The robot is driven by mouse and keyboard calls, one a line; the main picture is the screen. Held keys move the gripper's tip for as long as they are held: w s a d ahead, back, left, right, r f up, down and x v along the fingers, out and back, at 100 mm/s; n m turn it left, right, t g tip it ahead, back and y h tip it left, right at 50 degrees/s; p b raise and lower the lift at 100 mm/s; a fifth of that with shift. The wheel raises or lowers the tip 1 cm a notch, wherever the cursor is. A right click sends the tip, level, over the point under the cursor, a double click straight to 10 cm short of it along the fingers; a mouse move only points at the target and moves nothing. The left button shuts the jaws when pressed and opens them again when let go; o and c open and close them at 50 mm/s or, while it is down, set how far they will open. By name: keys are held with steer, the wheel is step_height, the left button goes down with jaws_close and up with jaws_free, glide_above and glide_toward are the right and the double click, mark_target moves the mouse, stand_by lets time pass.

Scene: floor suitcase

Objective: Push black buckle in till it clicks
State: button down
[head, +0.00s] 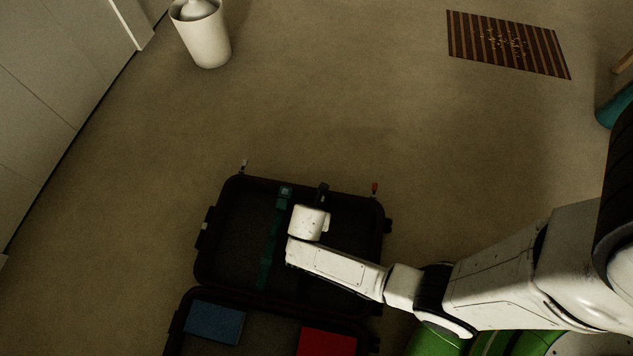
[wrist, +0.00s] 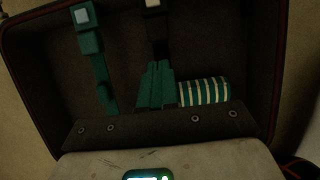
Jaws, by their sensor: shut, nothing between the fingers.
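The open suitcase (head: 232,184) lies on the floor in the head view. In the wrist view, a teal strap (wrist: 98,60) with a teal buckle (wrist: 85,16) and a pale square on it lies at left. It also shows in the head view (head: 285,192). A black piece (wrist: 157,30), which seems to be the black buckle, lies right of it with a pale patch at its top edge; whether it is fully seated cannot be told. My gripper (head: 309,222) is over the suitcase's upper half, shut and empty; its fingertips are not clearly seen.
A blue block (head: 214,322) and a red block (head: 327,342) lie in the nearer half. A white bin (head: 206,40) and a striped mat (head: 507,44) are far off.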

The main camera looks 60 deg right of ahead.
steer(key=shift+s+a+r, duration=0.1)
steer(key=shift+a+r, duration=0.1)
steer(key=shift+r, duration=0.15)
steer(key=s+r+m+y, duration=0.2)
steer(key=s+r+m, duration=0.3)
steer(key=r+m, duration=0.65)
steer(key=s+r+m+y, duration=0.2)
steer(key=s+r+m, duration=0.4)
steer(key=r+m, duration=0.55)
step_height(320, 180, up, 25)
steer(key=a+p, duration=0.1)
steer(key=p, duration=2.4)
steer(key=shift+r+g, duration=0.2)
steer(key=shift+g, duration=0.1)
steer(key=shift+f, duration=0.1)
